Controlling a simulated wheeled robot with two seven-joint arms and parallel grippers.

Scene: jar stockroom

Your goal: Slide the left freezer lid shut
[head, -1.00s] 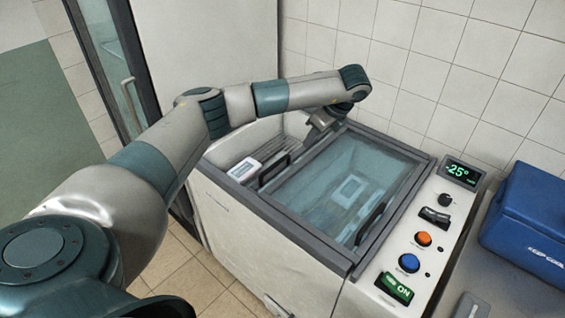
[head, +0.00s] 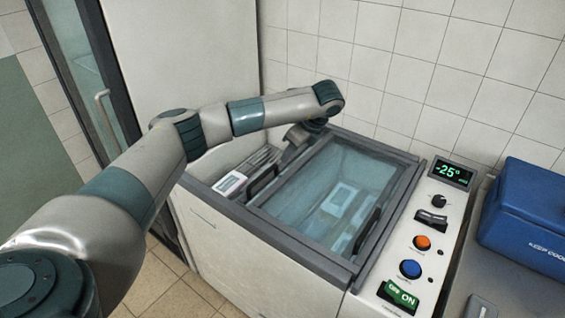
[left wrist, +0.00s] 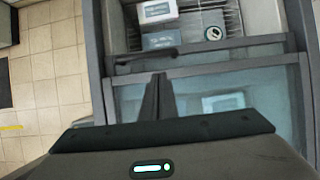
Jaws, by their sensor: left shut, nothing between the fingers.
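The chest freezer (head: 215,222) has a glass lid (head: 325,190) over its right part, with dark handles at its left edge (head: 262,181) and right side (head: 367,231). The left part is open. The left-edge handle also shows in the left wrist view (left wrist: 147,54). I cannot tell whether the two lids are stacked on the right. My left gripper (head: 289,158) is shut and empty, pointing down near the lid's left edge towards the back. In the left wrist view its fingertips (left wrist: 158,76) are beside the lid frame and handle; contact is unclear. My right gripper is not in view.
White boxes (head: 229,185) and a wire basket (left wrist: 233,18) show inside the open part. A control panel (head: 420,240) with display and buttons is on the right. A blue cool box (head: 525,215) stands beyond it. A tiled wall (head: 420,70) is behind.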

